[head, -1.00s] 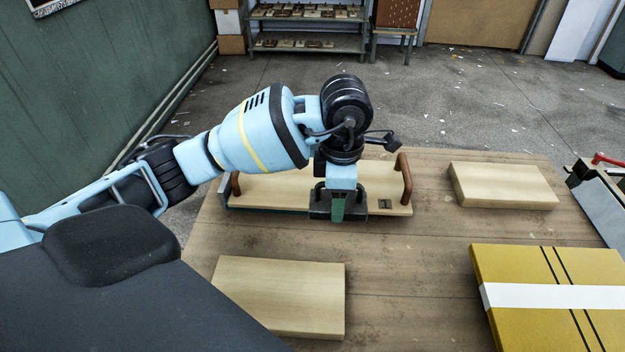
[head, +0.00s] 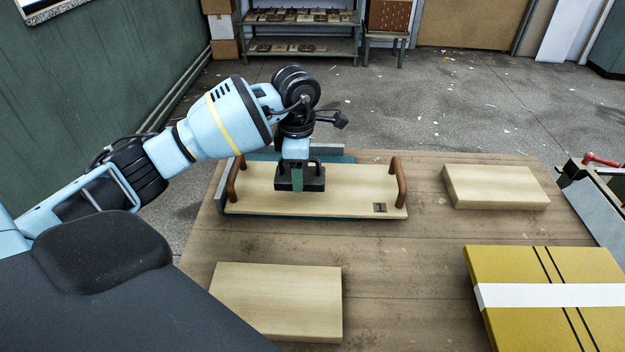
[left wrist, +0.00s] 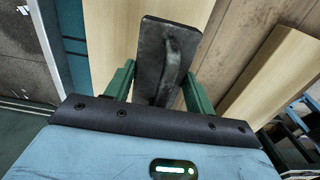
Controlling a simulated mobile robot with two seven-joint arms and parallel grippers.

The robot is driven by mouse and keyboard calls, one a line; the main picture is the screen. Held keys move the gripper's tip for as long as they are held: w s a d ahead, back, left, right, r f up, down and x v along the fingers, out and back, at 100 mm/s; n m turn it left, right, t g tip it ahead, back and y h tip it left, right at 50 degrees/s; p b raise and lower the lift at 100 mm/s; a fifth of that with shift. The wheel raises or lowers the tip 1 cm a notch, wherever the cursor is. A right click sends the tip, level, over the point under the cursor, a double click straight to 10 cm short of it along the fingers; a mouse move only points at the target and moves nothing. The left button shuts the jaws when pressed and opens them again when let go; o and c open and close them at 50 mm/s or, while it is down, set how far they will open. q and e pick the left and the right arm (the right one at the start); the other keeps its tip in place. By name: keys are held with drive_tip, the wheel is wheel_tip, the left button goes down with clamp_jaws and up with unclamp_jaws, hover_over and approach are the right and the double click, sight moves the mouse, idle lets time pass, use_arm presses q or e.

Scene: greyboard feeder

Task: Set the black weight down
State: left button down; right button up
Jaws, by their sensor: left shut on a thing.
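The black weight (head: 314,184) is a dark block with a bar handle. It is over the left-middle part of a pale wooden board (head: 350,188) that has two brown handles. I cannot tell whether its underside touches the board. My left gripper (head: 297,174) is shut on the weight from above. In the left wrist view, the weight (left wrist: 152,50) shows between the green fingers of my left gripper (left wrist: 158,88). Part of the weight is hidden by the fingers in the head view. My right gripper is not in view.
The board lies on a teal base on the brown table (head: 400,290). Pale blocks lie at the front left (head: 276,300) and back right (head: 495,186). A yellow box (head: 500,262) with a white band is at the front right. Bare tabletop lies between them.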

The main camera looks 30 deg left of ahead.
use_arm(q)
drive_tip(key=shift+w+a, duration=0.3)
drive_tip(key=shift+a, duration=0.35)
drive_tip(key=shift+w+a, duration=0.25)
drive_tip(key=shift+a, duration=0.4)
drive_tip(key=shift+w+a, duration=0.1)
drive_tip(key=shift+a, duration=0.15)
drive_tip(key=shift+w+a+f, duration=0.1)
drive_tip(key=shift+a+f, duration=0.1)
drive_tip(key=shift+f, duration=0.7)
drive_tip(key=shift+w+a+f, duration=0.1)
drive_tip(key=shift+a+f, duration=0.05)
drive_tip(key=shift+f, duration=0.7)
drive_tip(key=shift+f, duration=0.1)
drive_tip(key=c, duration=0.5)
unclamp_jaws()
drive_tip(key=shift+s+f, duration=0.15)
wheel_tip(320, 180, up, 12)
drive_tip(key=shift+r, duration=0.1)
